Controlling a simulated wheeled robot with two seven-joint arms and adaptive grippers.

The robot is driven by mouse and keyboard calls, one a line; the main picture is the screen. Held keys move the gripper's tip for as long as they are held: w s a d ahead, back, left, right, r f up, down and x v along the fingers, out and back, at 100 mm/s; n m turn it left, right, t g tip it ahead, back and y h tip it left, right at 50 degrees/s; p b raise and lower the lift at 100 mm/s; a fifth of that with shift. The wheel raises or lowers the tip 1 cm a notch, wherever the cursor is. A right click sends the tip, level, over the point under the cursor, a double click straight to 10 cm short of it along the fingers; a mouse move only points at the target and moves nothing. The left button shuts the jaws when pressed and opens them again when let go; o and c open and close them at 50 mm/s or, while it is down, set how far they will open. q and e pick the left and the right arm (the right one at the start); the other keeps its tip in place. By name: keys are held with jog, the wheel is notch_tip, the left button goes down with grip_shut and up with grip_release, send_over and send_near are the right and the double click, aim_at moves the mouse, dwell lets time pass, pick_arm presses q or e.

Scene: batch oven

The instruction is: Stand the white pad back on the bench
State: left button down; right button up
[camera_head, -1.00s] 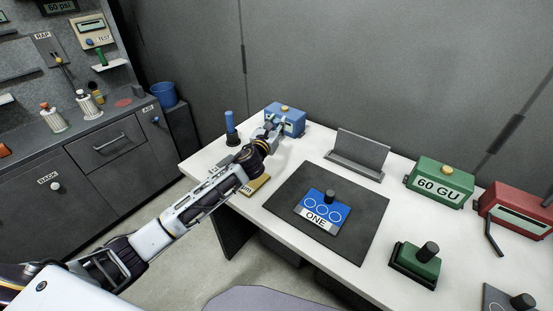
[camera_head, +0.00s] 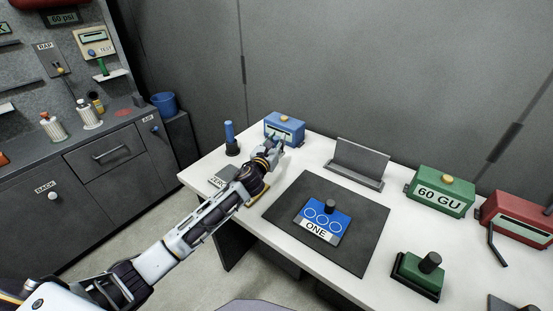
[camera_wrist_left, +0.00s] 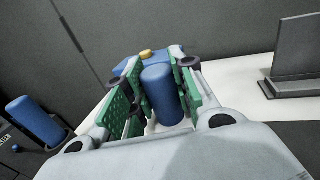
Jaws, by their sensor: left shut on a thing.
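My left gripper (camera_head: 276,147) is over the far left part of the white bench (camera_head: 308,167), just in front of a blue box. In the left wrist view its green-lined fingers (camera_wrist_left: 158,92) are shut on an upright blue cylindrical handle (camera_wrist_left: 160,84). A small white patch shows below the handle, most likely the white pad (camera_wrist_left: 152,128); the rest is hidden by the gripper. In the head view the gripper covers the handle and pad. I cannot tell whether the pad touches the bench. My right gripper is in neither view.
The blue box (camera_head: 284,126) stands close behind the gripper. A blue rod on a black base (camera_head: 229,136) is to its left. A dark mat (camera_head: 360,247) with a blue ONE plate (camera_head: 322,219) lies to the right, with a grey stand (camera_head: 357,163) behind it.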

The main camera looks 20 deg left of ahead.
pick_arm(q)
notch_tip(320, 180, down, 2)
jog(key=shift+f, duration=0.5)
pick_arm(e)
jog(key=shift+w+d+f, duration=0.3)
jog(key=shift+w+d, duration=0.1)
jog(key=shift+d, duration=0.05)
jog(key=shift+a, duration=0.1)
pick_arm(q)
jog(key=shift+f+b, duration=0.65)
jog(key=shift+f, duration=1.25)
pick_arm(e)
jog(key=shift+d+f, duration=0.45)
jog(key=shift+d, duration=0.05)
pick_arm(q)
jog(key=shift+f, duration=0.1)
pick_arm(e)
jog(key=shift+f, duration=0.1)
